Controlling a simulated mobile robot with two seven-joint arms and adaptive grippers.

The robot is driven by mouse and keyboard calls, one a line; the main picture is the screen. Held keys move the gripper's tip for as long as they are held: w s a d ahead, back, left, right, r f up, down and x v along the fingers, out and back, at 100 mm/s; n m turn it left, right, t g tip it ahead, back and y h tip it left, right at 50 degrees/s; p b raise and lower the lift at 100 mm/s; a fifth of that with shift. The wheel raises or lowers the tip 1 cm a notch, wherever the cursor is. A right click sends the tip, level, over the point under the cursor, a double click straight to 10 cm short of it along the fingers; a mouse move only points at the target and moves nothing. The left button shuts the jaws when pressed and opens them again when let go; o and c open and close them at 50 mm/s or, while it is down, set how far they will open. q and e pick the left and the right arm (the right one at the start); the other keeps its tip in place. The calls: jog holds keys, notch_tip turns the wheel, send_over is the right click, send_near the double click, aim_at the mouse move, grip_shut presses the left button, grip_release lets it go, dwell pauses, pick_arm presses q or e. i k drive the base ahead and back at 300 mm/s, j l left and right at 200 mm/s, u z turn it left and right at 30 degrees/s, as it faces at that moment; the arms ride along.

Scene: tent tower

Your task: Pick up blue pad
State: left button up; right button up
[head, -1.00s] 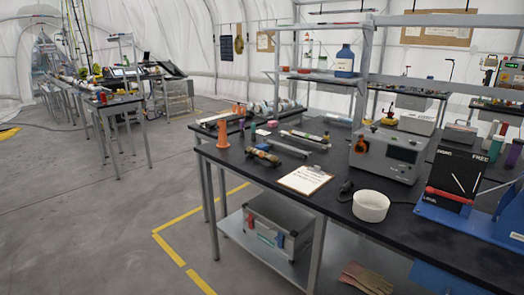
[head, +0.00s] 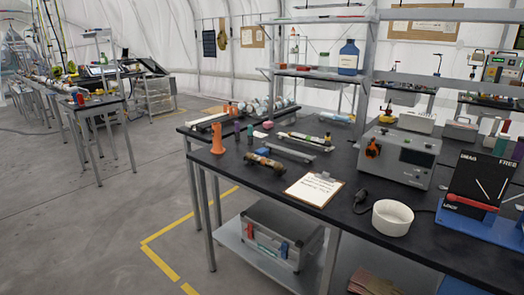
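A small flat blue piece (head: 262,151), which looks like the blue pad, lies on the black workbench top (head: 335,215). It is right of an orange cone-like stand (head: 217,139) and just behind a brown and brass cylindrical part (head: 264,161). It is small in the head view, so its exact shape is hard to tell. Neither of my grippers shows in the head view.
A clipboard (head: 313,190), a white bowl (head: 392,218) and a grey instrument box (head: 399,156) stand on the bench. A metal case (head: 281,234) sits on the lower shelf. Grey floor (head: 80,220) with yellow tape is open at left.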

aim_at(263, 152)
jog(key=i+j+z, duration=0.1)
jog(key=i+j, duration=0.15)
jog(key=i+j+z, duration=0.1)
jog(key=j, duration=0.35)
jog(key=i+j+z, duration=0.1)
jog(key=i+j, duration=0.25)
jog(key=i+j+z, duration=0.1)
jog(key=j, duration=0.3)
jog(key=i+j, duration=0.25)
jog(key=j, duration=0.15)
jog(key=i+z, duration=0.05)
